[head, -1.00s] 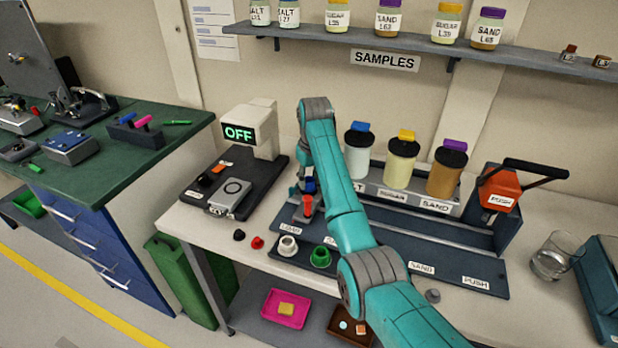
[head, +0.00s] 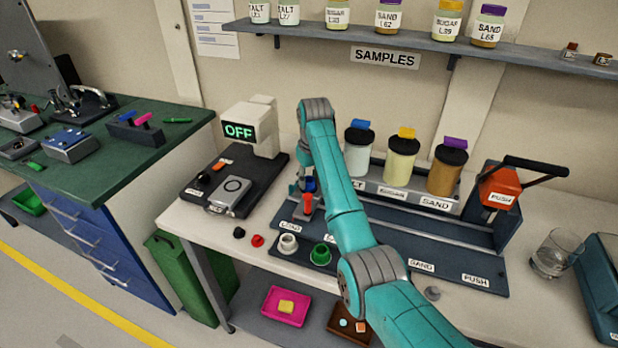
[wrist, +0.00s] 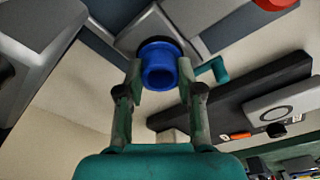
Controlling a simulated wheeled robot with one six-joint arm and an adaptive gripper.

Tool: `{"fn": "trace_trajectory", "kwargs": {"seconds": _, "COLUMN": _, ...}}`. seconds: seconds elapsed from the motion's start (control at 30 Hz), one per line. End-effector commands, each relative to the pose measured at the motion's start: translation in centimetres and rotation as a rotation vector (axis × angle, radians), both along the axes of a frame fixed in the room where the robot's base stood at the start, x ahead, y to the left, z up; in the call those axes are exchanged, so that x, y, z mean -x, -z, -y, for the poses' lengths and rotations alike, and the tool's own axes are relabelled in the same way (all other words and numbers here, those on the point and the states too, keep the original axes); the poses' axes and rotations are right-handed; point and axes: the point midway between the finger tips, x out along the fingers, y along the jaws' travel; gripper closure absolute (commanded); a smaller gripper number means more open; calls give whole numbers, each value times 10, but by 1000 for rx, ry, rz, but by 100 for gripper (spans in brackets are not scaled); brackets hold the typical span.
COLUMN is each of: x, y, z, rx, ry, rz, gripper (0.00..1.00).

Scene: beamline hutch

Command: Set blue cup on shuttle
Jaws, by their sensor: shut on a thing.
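The blue cup (wrist: 160,65) is between the two fingertips of my gripper (wrist: 160,74) in the wrist view, and the gripper is shut on it. A small part of the blue cup (head: 310,184) shows beside my arm in the head view. The grey shuttle (wrist: 143,30) is right under the cup in the wrist view, with a dark round seat around the cup's base. Whether the cup rests fully in the seat is unclear. In the head view the shuttle (head: 299,209) is at the left end of the dark rail, partly hidden by my arm.
A white cup (head: 288,243) and a green cup (head: 320,254) stand in front of the rail. Black and red small pieces lie to their left. A device showing OFF (head: 239,131) stands at left. Jar dispensers (head: 401,160) and an orange press (head: 497,187) stand to the right.

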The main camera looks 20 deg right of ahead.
Motion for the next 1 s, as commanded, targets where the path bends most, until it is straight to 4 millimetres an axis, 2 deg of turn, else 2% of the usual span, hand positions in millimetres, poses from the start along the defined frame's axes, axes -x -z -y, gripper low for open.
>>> {"fn": "trace_trajectory", "kwargs": {"seconds": 0.4, "x": 0, "y": 2, "z": 0, "rx": 0, "ry": 0, "rz": 1, "gripper": 100}}
{"fn": "trace_trajectory", "kwargs": {"seconds": 0.43, "x": 0, "y": 2, "z": 0, "rx": 0, "ry": 0, "rz": 1, "gripper": 62}}
{"fn": "trace_trajectory", "kwargs": {"seconds": 0.53, "x": 0, "y": 2, "z": 0, "rx": 0, "ry": 0, "rz": 1, "gripper": 37}}
{"fn": "trace_trajectory", "kwargs": {"seconds": 0.87, "x": 0, "y": 2, "z": 0, "rx": 0, "ry": 0, "rz": 1, "gripper": 35}}
{"fn": "trace_trajectory", "kwargs": {"seconds": 1.0, "x": 0, "y": -10, "z": 0, "rx": 0, "ry": 0, "rz": 3, "gripper": 35}}
